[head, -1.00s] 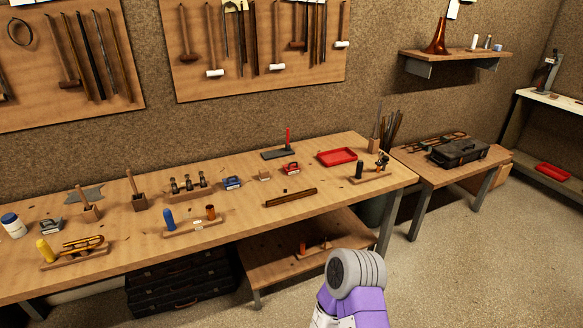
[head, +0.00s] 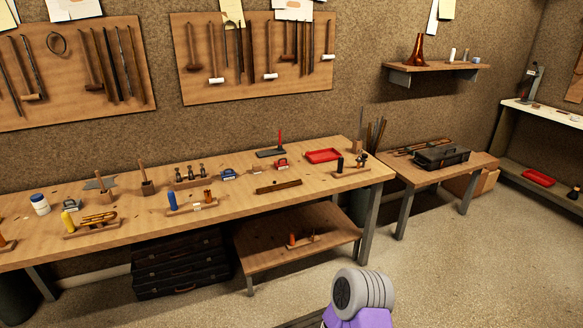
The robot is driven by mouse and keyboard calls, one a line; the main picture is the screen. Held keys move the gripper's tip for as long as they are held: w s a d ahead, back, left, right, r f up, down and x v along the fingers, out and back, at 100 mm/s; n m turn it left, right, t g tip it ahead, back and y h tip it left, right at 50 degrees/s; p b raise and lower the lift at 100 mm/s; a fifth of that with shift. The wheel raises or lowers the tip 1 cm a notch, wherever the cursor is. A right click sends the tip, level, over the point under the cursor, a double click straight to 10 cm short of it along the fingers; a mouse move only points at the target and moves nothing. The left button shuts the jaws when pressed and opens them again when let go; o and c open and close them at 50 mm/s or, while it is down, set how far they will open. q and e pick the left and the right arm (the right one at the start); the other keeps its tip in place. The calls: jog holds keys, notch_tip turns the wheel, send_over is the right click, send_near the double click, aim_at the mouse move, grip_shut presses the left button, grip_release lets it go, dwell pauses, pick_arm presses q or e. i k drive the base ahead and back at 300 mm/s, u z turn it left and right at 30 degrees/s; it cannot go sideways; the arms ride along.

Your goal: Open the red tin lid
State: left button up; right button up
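A small red tin (head: 281,164) sits on the long wooden workbench (head: 235,205), toward its right half and near the back. It is too small to tell how its lid stands. A blue tin (head: 228,174) of similar size sits to its left. Neither of my grippers is in view. Only a grey and purple link of my arm shows at the bottom, well in front of the bench.
A red tray (head: 323,156) lies right of the red tin, and a wooden strip (head: 278,187) lies in front of it. A lower side table (head: 399,166) with a black case (head: 441,156) stands at right. Open floor lies in front.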

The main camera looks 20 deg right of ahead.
aim_at(282, 162)
jog(key=u, duration=0.75)
jog(key=k, duration=0.15)
jog(key=z, duration=2)
jog(key=i, duration=1.4)
jog(key=u, duration=0.75)
jog(key=i, duration=0.95)
jog(key=u, duration=0.9)
